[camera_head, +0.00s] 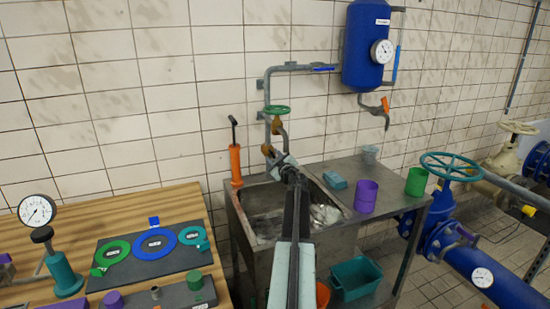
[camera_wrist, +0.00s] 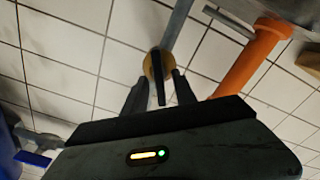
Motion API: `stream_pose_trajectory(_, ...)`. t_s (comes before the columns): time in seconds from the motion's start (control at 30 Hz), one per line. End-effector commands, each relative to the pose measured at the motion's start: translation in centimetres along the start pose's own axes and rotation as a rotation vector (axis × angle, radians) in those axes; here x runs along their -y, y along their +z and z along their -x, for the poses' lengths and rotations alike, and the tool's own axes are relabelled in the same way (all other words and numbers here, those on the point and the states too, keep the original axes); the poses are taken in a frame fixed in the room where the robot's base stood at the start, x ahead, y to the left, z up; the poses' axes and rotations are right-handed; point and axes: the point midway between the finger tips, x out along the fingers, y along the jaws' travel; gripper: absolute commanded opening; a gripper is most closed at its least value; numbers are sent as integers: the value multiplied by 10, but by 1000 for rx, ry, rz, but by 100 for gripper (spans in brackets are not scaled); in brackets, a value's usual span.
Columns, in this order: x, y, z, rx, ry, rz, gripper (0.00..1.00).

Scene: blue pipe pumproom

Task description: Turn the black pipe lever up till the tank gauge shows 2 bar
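The black pipe lever (camera_wrist: 158,78) shows in the wrist view, on a round brass valve body (camera_wrist: 149,66) on a grey pipe. My gripper (camera_wrist: 158,92) is open, with one finger on each side of the lever and a small gap on both sides. In the head view my gripper (camera_head: 283,163) is at the brass valve (camera_head: 268,150) above the sink and hides the lever. The blue tank (camera_head: 365,45) hangs on the wall at upper right. Its round white tank gauge (camera_head: 382,51) faces me, but its reading is too small to tell.
A green handwheel (camera_head: 277,109) sits on the pipe just above the valve. An orange hand pump (camera_head: 235,165) stands close on the left, also in the wrist view (camera_wrist: 247,55). Purple (camera_head: 366,196) and green (camera_head: 416,181) cups stand on the metal counter. A wooden bench (camera_head: 90,215) is at left.

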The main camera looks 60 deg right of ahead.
Motion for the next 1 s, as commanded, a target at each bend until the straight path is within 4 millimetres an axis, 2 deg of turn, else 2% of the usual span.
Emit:
stream_pose_trajectory(0.23,0,0,1,0,0,1,33)
stream_pose_trajectory(0.33,0,0,8,1,0,1,33)
stream_pose_trajectory(0.47,1,0,29,0,0,1,33)
stream_pose_trajectory(0.63,1,0,64,1,1,1,33)
stream_pose_trajectory(0.73,1,0,77,0,0,0,33)
stream_pose_trajectory(1.0,0,1,79,0,-1,0,33)
